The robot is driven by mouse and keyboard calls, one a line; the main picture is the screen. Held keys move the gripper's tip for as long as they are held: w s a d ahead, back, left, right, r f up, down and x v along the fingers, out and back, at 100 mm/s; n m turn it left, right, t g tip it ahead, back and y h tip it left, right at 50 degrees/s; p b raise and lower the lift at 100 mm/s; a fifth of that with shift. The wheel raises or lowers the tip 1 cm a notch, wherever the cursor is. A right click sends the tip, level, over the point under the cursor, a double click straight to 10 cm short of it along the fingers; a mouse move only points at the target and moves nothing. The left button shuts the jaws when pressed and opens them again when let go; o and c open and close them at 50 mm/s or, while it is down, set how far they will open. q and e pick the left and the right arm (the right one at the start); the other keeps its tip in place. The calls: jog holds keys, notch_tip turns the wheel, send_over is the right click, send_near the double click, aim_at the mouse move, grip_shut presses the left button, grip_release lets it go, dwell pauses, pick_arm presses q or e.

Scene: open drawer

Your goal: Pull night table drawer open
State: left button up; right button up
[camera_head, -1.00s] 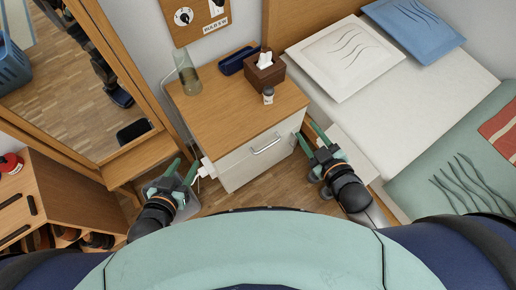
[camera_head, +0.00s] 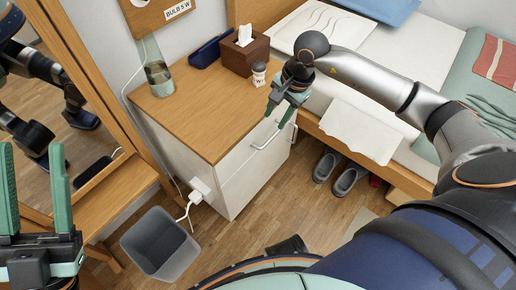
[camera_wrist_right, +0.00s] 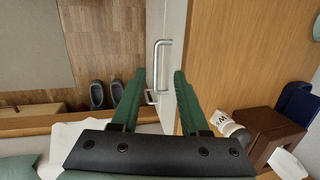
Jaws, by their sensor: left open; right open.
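The night table has a wooden top (camera_head: 205,105) and a pale front (camera_head: 240,182). Its drawer looks shut, with a metal bar handle (camera_head: 265,141) on the upper front. In the right wrist view the handle (camera_wrist_right: 161,52) lies just ahead of and between my fingertips, apart from them as far as I can tell. My right gripper (camera_head: 279,117) is open and empty, just above the handle's right end; it also shows in the wrist view (camera_wrist_right: 160,74). My left gripper (camera_head: 32,185) is open and empty at the far left, away from the table.
A grey bin (camera_head: 160,245) and plug (camera_head: 200,191) are left of the table. The bed (camera_head: 395,60) and slippers (camera_head: 350,178) are right.

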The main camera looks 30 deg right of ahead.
aim_at(273, 137)
jog(key=shift+h, duration=0.7)
jog(key=w+f+b, duration=0.1)
jog(key=f, duration=0.3)
jog(key=w+d+f+b, duration=0.1)
jog(key=f+b, duration=0.1)
jog(key=f, duration=0.2)
jog(key=w+f+b, duration=0.1)
jog(key=f, duration=0.3)
jog(key=shift+d+f+b, duration=0.1)
jog(key=shift+d+b, duration=0.2)
jog(key=shift+b, duration=0.05)
pick_arm(q)
jog(key=shift+m+h, duration=0.3)
jog(key=shift+h, duration=0.1)
jog(key=f, duration=0.4)
jog(key=shift+s+f, duration=0.3)
jog(key=shift+s, duration=0.1)
jog(key=shift+d, duration=0.1)
pick_arm(e)
grip_shut()
pick_arm(q)
jog(key=shift+g, duration=0.3)
